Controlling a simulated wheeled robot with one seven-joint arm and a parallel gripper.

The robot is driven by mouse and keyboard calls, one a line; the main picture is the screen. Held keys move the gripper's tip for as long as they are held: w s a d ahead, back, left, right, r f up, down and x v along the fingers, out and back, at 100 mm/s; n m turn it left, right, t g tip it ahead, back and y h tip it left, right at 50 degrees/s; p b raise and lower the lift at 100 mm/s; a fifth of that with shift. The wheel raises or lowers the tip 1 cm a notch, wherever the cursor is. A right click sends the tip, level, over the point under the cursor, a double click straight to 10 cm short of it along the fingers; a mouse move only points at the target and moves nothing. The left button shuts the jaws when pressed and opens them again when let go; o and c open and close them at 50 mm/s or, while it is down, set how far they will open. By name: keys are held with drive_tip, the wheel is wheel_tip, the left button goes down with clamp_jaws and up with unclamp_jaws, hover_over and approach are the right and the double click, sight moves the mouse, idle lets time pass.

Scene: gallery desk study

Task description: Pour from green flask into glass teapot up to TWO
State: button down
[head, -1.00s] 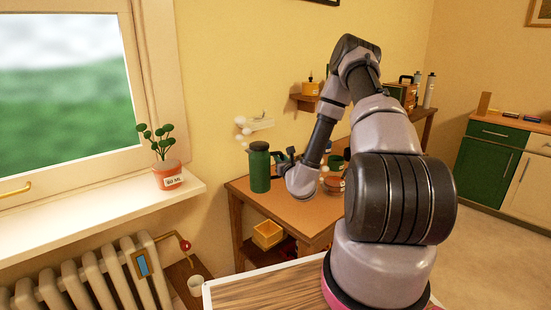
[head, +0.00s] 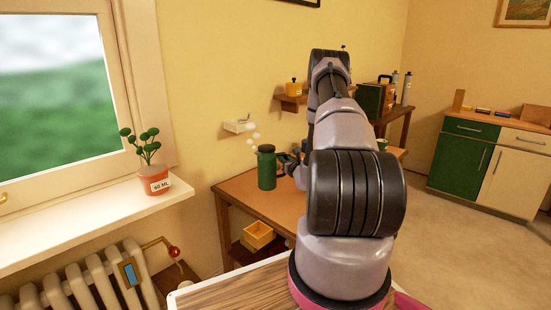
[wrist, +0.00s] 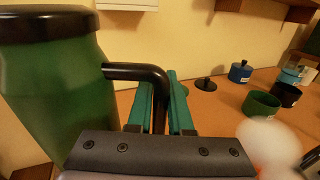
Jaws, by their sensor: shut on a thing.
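The green flask (head: 266,168), with a dark top, is upright over the left part of the desk in the head view. It fills the left of the wrist view (wrist: 45,85). My gripper (wrist: 163,90) is shut on its black bent handle (wrist: 140,72), which runs between the teal fingers. In the head view my gripper (head: 288,160) is just right of the flask, partly hidden by my arm. I cannot tell whether the flask's base touches the desk. A pale, clear-looking vessel (wrist: 308,75) at the right edge of the wrist view may be the glass teapot; its marks are unreadable.
The desk (head: 240,188) holds a blue lidded pot (wrist: 240,73), a dark green cup (wrist: 262,105), a black cup (wrist: 286,95) and a flat black disc (wrist: 207,85). A blurred white ball (wrist: 268,140) is close to the wrist camera. A wall shelf (head: 290,103) is behind.

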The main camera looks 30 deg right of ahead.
wheel_tip(320, 180, down, 6)
drive_tip(key=shift+f, duration=0.15)
idle(0.5)
drive_tip(key=shift+f, duration=0.6)
idle(0.4)
drive_tip(key=c, duration=0.8)
unclamp_jaws()
drive_tip(key=shift+o, duration=0.2)
drive_tip(key=shift+s, duration=0.1)
drive_tip(key=s, duration=0.8)
drive_tip(key=shift+a, duration=0.15)
